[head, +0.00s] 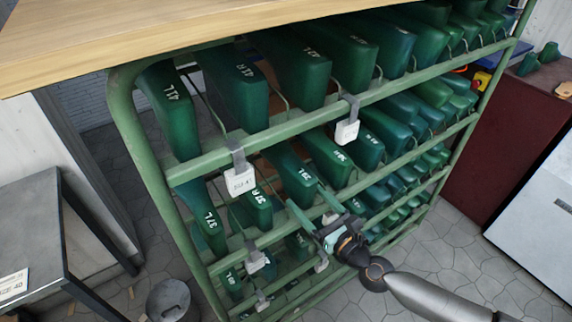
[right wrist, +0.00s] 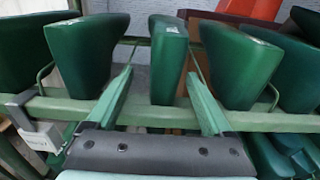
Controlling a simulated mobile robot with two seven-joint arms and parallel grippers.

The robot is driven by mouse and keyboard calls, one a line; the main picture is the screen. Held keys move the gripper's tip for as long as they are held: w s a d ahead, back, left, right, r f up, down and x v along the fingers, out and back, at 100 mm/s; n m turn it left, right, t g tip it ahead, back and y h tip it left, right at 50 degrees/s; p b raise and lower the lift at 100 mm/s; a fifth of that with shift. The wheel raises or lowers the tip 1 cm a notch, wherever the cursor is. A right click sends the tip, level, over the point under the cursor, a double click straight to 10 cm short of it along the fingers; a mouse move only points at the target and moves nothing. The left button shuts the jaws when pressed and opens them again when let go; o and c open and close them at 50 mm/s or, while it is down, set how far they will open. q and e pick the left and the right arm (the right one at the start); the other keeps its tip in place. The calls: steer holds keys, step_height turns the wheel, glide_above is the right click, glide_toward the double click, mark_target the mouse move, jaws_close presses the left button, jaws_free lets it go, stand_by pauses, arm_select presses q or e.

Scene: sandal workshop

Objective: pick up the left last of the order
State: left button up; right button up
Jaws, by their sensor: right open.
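Green lasts stand in rows on a green rack (head: 190,165). The upper row shows lasts marked 41L (head: 172,110), 41R (head: 240,90) and 42L (head: 300,70). The row below shows 37L (head: 207,215), 37R (head: 258,205) and a last that seems marked 38L or 39L (head: 293,176). My right gripper (head: 307,197) is open at this lower row, in front of that last. In the right wrist view, the open fingers (right wrist: 158,76) reach over the rail with one last (right wrist: 168,50) between them, nearer the right finger. Contact cannot be told. My left gripper is out of view.
White tags (head: 240,181) hang on the rack rails. A wooden top (head: 130,30) lies above the rack. A grey table (head: 35,215) with a card (head: 13,285), seemingly reading 40, stands left. A bin (head: 168,298) stands on the floor. A dark red cabinet (head: 500,150) is right.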

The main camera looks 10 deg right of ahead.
mark_target(282, 166)
steer(key=shift+d+x, duration=0.15)
steer(key=shift+x, duration=1.05)
steer(key=shift+d+x, duration=0.15)
steer(key=shift+x, duration=1.05)
steer(key=shift+w, duration=0.1)
jaws_close()
steer(key=shift+r, duration=0.15)
